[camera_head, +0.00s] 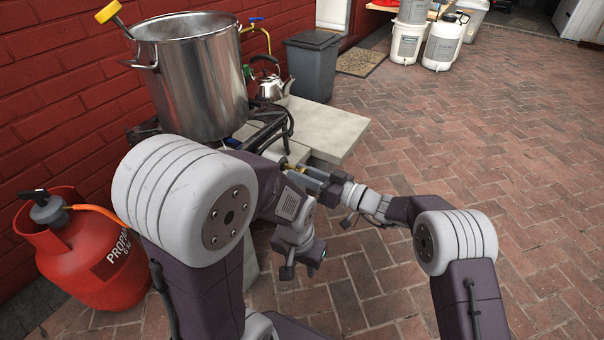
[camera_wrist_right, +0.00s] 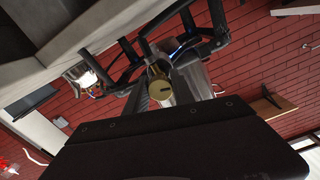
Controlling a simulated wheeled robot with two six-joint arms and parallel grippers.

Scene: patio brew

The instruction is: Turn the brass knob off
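The brass knob (camera_head: 284,162) shows in the head view as a small spot at the front of the burner stand, partly hidden by my arm. In the right wrist view the round brass knob (camera_wrist_right: 160,89) faces the camera. My right gripper (camera_head: 297,172) points left, its fingertips close to the knob. I cannot tell whether they touch it, or whether it is open or shut. My left gripper (camera_head: 301,270) is lower, in front of the stand, open and empty, its fingers apart and pointing down.
A big steel pot (camera_head: 203,85) stands on the burner stand (camera_head: 262,130). A pale slab (camera_head: 330,128) lies beside it, with a kettle (camera_head: 270,86) behind. A red propane cylinder (camera_head: 95,262) with an orange hose stands at left. The brick floor at right is clear.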

